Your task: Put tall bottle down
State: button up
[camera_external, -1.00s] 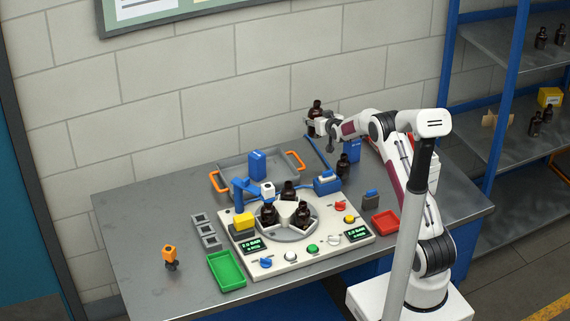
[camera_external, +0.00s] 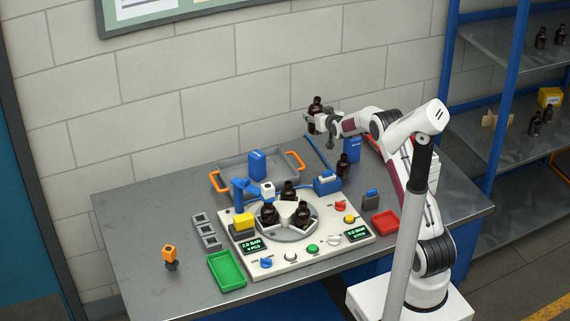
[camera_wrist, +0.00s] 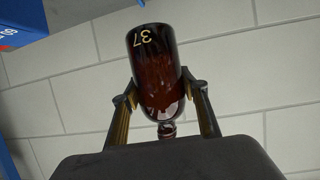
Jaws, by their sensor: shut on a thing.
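A dark amber bottle (camera_external: 316,103) is held upright in the air above the back of the table, in front of the wall. My gripper (camera_external: 314,119) is shut on it. In the wrist view the bottle (camera_wrist: 152,65) fills the middle, with "37" on it in yellow and its narrow neck toward the bottom. The gripper's two fingers (camera_wrist: 158,95) press on its sides. Other dark bottles sit on the round holder (camera_external: 288,233) of the white panel. Another dark bottle (camera_external: 343,165) stands on the table below and right of my gripper.
The grey table (camera_external: 150,225) holds a grey tray (camera_external: 225,170) with orange handles, a green tray (camera_external: 227,270), a red tray (camera_external: 385,222) and an orange-topped item (camera_external: 169,256). A blue box (camera_external: 352,149) stands near my arm. The table's left part is mostly clear.

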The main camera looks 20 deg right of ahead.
aim_at(316, 107)
jog(key=r, duration=0.4)
jog(key=shift+a, duration=0.3)
jog(key=s+a+r+n+g+y, duration=0.1)
jog(key=s+a+n+y, duration=0.2)
jog(key=a, duration=1.4)
jog(key=s+a+n+y, duration=0.2)
jog(key=a+n+y, duration=0.15)
jog(key=a, duration=1.35)
jog(key=s+a+n+g+y, duration=0.2)
jog(key=s+a, duration=0.5)
jog(key=a, duration=0.5)
jog(key=s+a+n+g+y, duration=0.1)
jog(key=s+a+n+y, duration=0.15)
jog(key=s+a, duration=0.65)
jog(key=s+a+f+n+g+y, duration=0.1)
jog(key=s+a+n+g+y, duration=0.35)
jog(key=s+a, duration=1.95)
jog(key=shift+s+d+f+n+g+h, duration=0.25)
jog(key=shift+f+g, duration=0.15)
jog(key=shift+f, duration=0.45)
jog(key=shift+s+d+f+n+g+h, duration=0.1)
jog(key=shift+s+d+f+g, duration=0.2)
jog(key=shift+f, duration=0.6)
jog(key=shift+s+d+f+n+g+h, duration=0.1)
jog(key=shift+s+f+n+g+h, duration=0.1)
jog(key=shift+f+g, duration=0.45)
jog(key=shift+f, duration=0.3)
